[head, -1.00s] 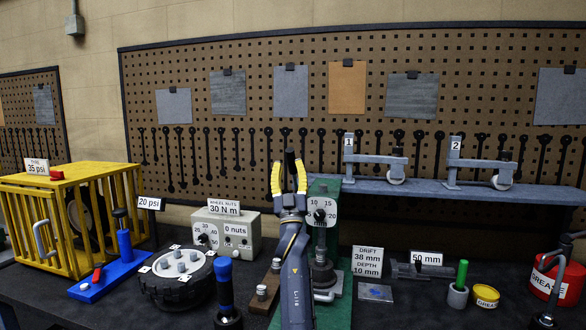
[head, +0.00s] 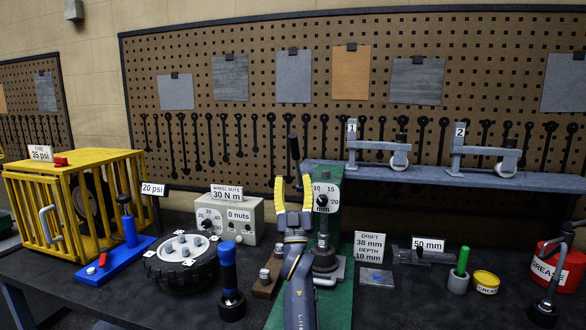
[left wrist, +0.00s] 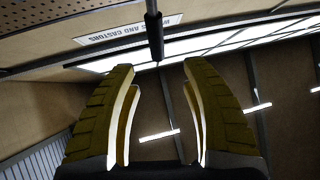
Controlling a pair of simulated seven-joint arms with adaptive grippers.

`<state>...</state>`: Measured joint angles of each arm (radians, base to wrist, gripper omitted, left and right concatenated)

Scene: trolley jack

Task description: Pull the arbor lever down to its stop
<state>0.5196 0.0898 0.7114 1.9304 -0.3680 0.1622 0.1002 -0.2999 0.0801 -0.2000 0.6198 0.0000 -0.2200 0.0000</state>
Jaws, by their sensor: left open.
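In the left wrist view the black grip (left wrist: 154,35) hangs ahead of the gap between the open fingertips (left wrist: 152,72), with nothing held. The lever's lower part is hidden behind my gripper and arm. My right gripper is not in view.
Left of the press stand a wheel hub (head: 182,262), a blue-handled tool (head: 229,285), a meter box (head: 230,219) and a yellow cage (head: 75,205). A shelf (head: 430,178) runs behind.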

